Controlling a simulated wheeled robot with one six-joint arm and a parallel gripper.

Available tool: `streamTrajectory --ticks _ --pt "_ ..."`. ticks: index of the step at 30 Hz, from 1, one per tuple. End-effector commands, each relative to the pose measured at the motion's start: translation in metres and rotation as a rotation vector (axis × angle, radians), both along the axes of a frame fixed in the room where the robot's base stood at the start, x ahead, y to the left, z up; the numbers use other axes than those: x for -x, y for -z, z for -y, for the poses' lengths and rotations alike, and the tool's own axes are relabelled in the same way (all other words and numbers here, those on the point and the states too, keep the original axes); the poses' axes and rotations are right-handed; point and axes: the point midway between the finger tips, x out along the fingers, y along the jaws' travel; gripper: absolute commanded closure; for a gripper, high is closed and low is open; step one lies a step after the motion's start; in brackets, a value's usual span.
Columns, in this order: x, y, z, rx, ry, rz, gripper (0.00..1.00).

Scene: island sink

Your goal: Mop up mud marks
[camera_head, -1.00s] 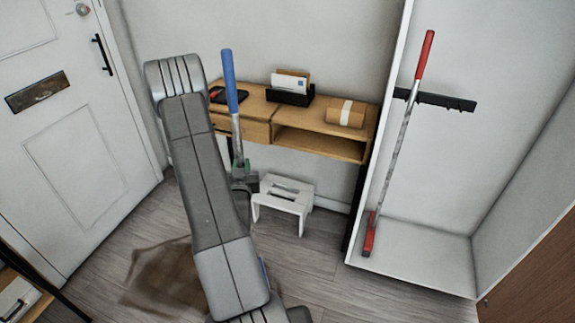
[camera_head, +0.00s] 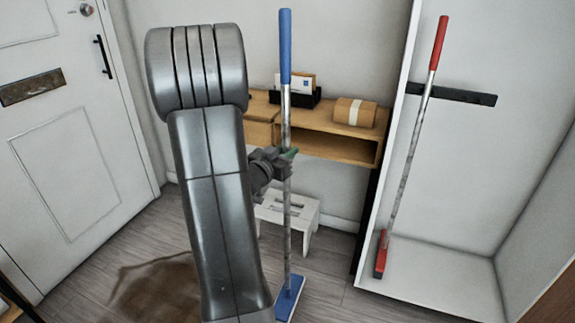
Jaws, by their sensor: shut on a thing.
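A mop with a blue handle, a metal pole and a flat blue head (camera_head: 286,110) stands nearly upright right of my arm. My gripper (camera_head: 284,163) is shut around the pole at about mid-height. The blue head is low, at or near the floor; I cannot tell whether it touches. A brown mud mark (camera_head: 158,290) lies on the wood floor at lower left, left of the mop head. My arm covers part of the mark's right side.
A red-handled mop or broom (camera_head: 408,150) leans in a white open closet (camera_head: 430,283) at right. A wooden wall shelf (camera_head: 325,145) holds a letter holder and a parcel. A white step stool (camera_head: 290,212) stands behind the mop. A white door (camera_head: 75,150) is at left.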

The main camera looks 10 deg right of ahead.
Motion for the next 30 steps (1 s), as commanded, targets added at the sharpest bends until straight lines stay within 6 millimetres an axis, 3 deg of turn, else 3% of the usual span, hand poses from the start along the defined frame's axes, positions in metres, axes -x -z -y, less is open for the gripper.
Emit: streamTrajectory --ticks 8,22,30 --pt "0.003 0.004 0.003 0.002 0.018 0.002 0.97" --pt "0.003 0.053 0.003 0.001 0.017 0.003 0.97" --pt "0.003 0.059 0.003 0.001 0.017 0.003 0.97"
